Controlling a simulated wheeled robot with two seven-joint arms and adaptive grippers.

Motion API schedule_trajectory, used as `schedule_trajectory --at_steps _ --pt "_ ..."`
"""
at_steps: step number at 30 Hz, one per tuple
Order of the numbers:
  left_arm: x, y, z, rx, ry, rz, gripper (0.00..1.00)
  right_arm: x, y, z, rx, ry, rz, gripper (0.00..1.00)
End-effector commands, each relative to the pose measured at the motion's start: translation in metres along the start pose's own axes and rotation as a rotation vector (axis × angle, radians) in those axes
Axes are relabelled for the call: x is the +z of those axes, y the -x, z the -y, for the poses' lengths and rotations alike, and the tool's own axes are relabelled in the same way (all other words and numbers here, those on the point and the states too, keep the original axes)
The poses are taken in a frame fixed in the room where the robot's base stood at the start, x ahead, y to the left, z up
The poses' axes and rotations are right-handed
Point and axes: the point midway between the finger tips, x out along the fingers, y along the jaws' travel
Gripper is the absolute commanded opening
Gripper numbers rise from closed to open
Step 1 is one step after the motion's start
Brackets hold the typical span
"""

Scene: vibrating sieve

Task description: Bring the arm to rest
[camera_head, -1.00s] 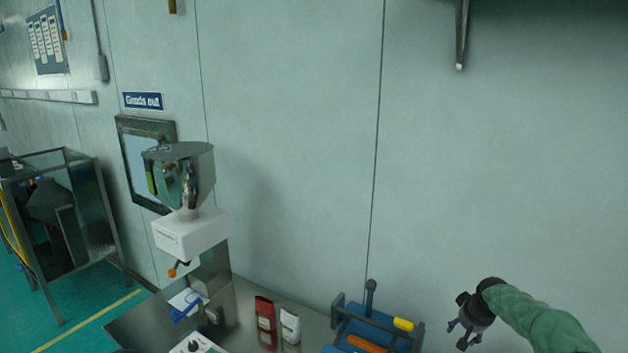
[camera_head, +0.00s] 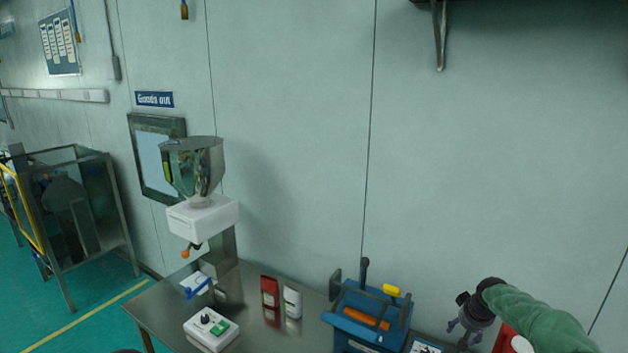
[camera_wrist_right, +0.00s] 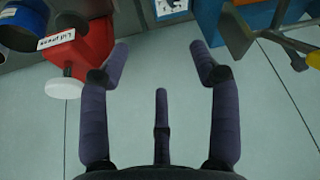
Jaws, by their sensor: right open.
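My right gripper (camera_head: 466,334) is at the lower right of the head view, on a green-sleeved arm of mine. It is raised in front of the wall, near the right part of the bench. In the right wrist view my right gripper (camera_wrist_right: 160,62) has its fingers spread apart, with nothing between them. My left gripper is not in view.
The metal bench (camera_head: 262,327) carries a hopper machine (camera_head: 203,215), a control box (camera_head: 211,330), a red packet (camera_head: 270,291), a white packet (camera_head: 292,301) and a blue tool caddy (camera_head: 372,312). A red press (camera_wrist_right: 88,50) stands near the right gripper.

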Motion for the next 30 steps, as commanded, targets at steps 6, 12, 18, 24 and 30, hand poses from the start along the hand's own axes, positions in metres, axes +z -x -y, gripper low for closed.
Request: schedule_trajectory --at_steps 6,12,18,24,30 --pt "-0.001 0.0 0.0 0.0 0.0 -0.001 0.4 0.021 -0.027 0.021 -0.035 0.003 0.023 0.63" --pt "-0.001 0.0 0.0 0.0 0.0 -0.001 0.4 0.047 -0.055 0.044 -0.074 0.003 0.046 0.63" --pt "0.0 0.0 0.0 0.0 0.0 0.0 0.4 0.092 -0.092 0.079 -0.129 -0.004 0.087 0.63" --pt "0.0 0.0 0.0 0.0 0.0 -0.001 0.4 0.177 -0.137 0.134 -0.21 -0.031 0.159 0.63" --pt "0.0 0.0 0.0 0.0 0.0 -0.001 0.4 0.291 -0.162 0.192 -0.282 -0.087 0.251 0.63"
